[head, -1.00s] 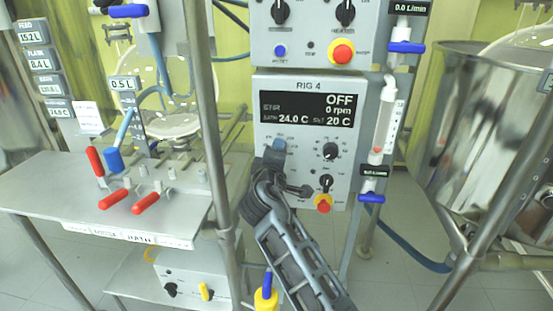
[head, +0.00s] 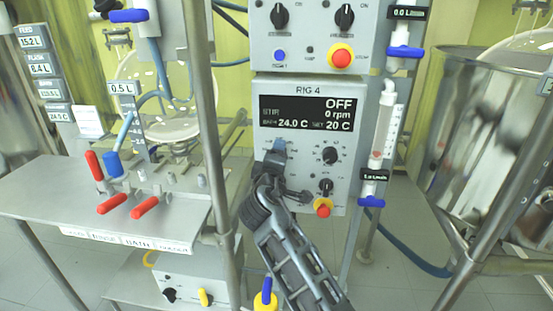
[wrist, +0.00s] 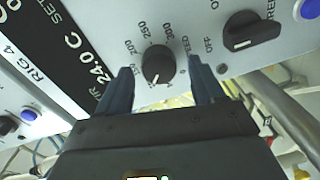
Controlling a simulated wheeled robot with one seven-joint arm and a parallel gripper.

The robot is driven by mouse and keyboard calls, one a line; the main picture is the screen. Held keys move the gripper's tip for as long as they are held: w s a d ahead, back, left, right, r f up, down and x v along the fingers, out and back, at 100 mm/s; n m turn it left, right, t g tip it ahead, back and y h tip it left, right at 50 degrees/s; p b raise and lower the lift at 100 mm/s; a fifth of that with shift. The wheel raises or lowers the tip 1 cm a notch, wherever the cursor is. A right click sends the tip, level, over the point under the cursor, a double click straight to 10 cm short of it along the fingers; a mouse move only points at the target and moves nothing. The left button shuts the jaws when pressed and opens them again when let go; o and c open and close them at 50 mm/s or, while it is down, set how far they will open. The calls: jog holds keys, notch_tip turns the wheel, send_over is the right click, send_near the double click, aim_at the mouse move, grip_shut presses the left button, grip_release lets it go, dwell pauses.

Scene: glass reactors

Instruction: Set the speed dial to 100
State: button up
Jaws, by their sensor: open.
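The speed dial (wrist: 157,66) is a round black knob with numbers from 150 to 300 legible around it in the wrist view. Its pale pointer seems to be on its lower side, and the number it faces cannot be read. My gripper (wrist: 161,74) is open, with one dark blue finger on each side of the dial; contact cannot be told. In the head view my gripper (head: 277,152) is at the lower left of the RIG 4 panel (head: 345,90) and hides the dial. The panel display (head: 306,112) reads OFF and 0 rpm.
A dark switch knob (wrist: 250,32) sits close right of my gripper in the wrist view. A steel post (head: 205,100) stands left, a flow tube (head: 383,130) right.

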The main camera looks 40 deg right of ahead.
jog(key=shift+a, duration=0.1)
jog(key=v, duration=0.7)
jog(key=shift+s+a, duration=0.25)
jog(key=s+a+f+t+y+p, duration=0.1)
jog(key=s+a+f+y, duration=0.25)
jog(key=s, duration=0.35)
jog(key=s+a+f+n+t+y+p, duration=0.1)
jog(key=s+a+f+y+p, duration=0.2)
jog(key=s, duration=0.4)
jog(key=s+a+f+t+y, duration=0.1)
jog(key=s+a+f+y, duration=0.35)
jog(key=s, duration=0.25)
jog(key=s+a+r+m+y+p, duration=0.1)
jog(key=s+a+r+m+p, duration=0.1)
jog(key=s+r, duration=0.5)
jog(key=s+a+r+m+t+y+p, duration=0.1)
jog(key=s+a+r+m, duration=0.3)
jog(key=s, duration=0.9)
notch_tip(320, 180, up, 4)
jog(key=shift+s+a+f+y+p, duration=0.3)
jog(key=shift+a+y+p, duration=0.1)
jog(key=shift+a+p, duration=0.15)
jog(key=shift+c, duration=0.5)
